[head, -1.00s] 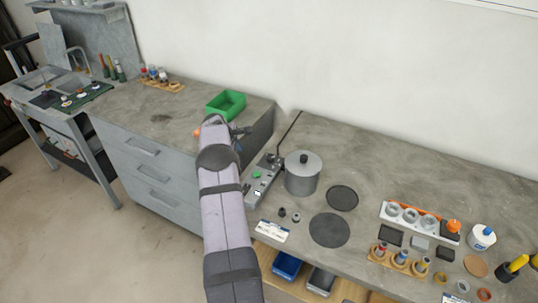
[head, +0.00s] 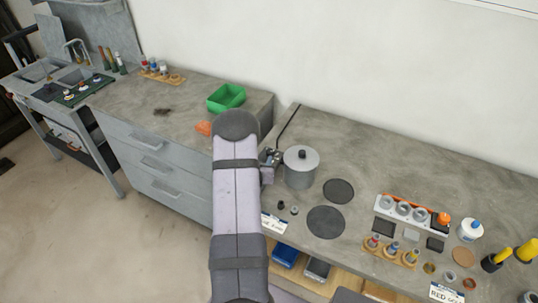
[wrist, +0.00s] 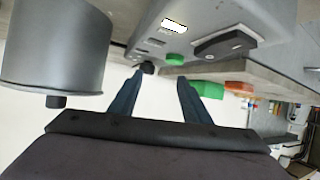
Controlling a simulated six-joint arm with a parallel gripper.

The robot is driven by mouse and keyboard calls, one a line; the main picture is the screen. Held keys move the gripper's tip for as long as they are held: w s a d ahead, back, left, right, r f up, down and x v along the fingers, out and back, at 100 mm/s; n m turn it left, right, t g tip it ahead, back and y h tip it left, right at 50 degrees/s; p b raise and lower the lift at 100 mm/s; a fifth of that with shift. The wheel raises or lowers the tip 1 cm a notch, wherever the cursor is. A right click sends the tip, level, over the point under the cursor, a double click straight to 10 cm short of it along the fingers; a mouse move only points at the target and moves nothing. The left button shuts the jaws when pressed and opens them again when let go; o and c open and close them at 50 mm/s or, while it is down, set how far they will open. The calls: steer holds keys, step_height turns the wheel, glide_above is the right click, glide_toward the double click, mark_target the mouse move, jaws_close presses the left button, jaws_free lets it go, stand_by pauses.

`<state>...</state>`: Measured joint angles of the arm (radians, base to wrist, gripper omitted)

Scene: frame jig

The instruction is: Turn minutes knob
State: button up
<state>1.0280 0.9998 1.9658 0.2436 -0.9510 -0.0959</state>
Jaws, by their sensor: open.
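A grey control panel (wrist: 205,28) fills the top of the wrist view, with a white display (wrist: 173,25) and a green button (wrist: 175,59). A small dark knob (wrist: 148,67) shows at the panel's edge near my left fingertip; I cannot read a label that marks it as the minutes knob. My gripper (wrist: 161,76) is open, its two blue fingers pointing at the panel with nothing held between them. In the head view my arm hides most of the panel (head: 267,174), and only a small part of my gripper (head: 272,157) shows beside the pot.
A lidded grey pot (head: 300,170) stands close to the right of my gripper and also shows large in the wrist view (wrist: 52,45). Dark round discs (head: 326,222) lie on the worktop. A green bin (head: 226,98) and an orange item (head: 204,128) are on the left counter.

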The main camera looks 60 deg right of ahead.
mark_target(270, 153)
steer(key=shift+s+a+r+m+h, duration=0.15)
steer(key=shift+s+r+m+h, duration=0.15)
steer(key=shift+s, duration=0.35)
steer(key=shift+s+a+r+m+h, duration=0.2)
steer(key=shift+s+m, duration=0.1)
steer(key=shift+s, duration=0.3)
steer(key=shift+g, duration=0.3)
steer(key=shift+p+x, duration=1.15)
steer(key=shift+x, duration=2.6)
steer(key=shift+w+f, duration=0.1)
steer(key=c, duration=1)
